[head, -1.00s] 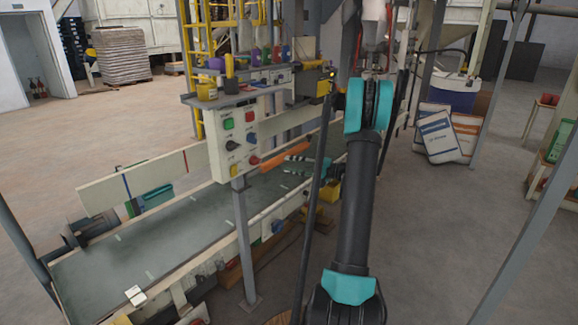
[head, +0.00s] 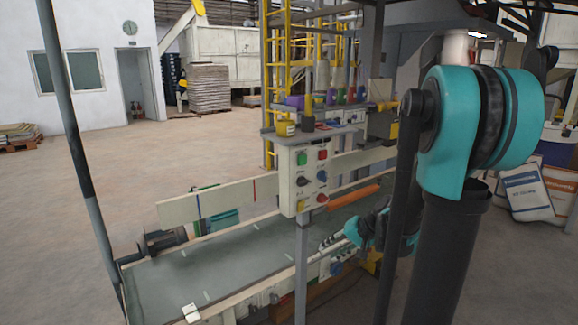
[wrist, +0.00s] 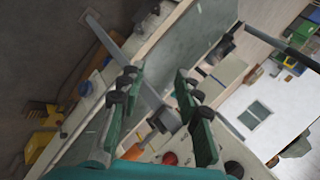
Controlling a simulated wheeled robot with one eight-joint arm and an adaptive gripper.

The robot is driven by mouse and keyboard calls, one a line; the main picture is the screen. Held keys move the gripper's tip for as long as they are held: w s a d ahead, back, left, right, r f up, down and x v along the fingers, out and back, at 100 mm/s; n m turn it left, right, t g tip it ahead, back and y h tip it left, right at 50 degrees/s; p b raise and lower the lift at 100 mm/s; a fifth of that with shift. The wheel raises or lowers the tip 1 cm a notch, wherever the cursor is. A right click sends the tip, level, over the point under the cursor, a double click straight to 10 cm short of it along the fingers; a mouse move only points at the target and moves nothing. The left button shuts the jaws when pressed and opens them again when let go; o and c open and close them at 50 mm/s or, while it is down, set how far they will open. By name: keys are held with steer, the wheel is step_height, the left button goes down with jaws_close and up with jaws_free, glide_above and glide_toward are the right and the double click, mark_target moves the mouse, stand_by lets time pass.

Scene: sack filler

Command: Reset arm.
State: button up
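My gripper (head: 330,242) shows in the head view at the right of the control panel's post, over the conveyor's near side. In the wrist view my gripper (wrist: 158,92) has two green fingers with dark pads, spread apart, with nothing held between them. The grey post (wrist: 135,68) of the panel appears behind the gap; I cannot tell how far. My teal and black arm fills the right of the head view and hides part of the conveyor.
The control panel (head: 308,178) with coloured buttons stands on a post (head: 301,265) before the conveyor belt (head: 235,260). An orange bar (head: 355,196) lies along the belt. Sacks (head: 527,192) stand far right. Open floor lies left.

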steer(key=s+d+f+n+h, duration=0.1)
steer(key=s+d+f+h, duration=0.1)
steer(key=s, duration=0.6)
steer(key=s+d+f+n+h, duration=0.2)
steer(key=s+d+f+h, duration=0.1)
steer(key=s, duration=0.6)
steer(key=shift+s+f+n+h, duration=0.15)
steer(key=shift+s+n+h, duration=0.15)
steer(key=shift+h, duration=0.6)
steer(key=shift+o, duration=0.6)
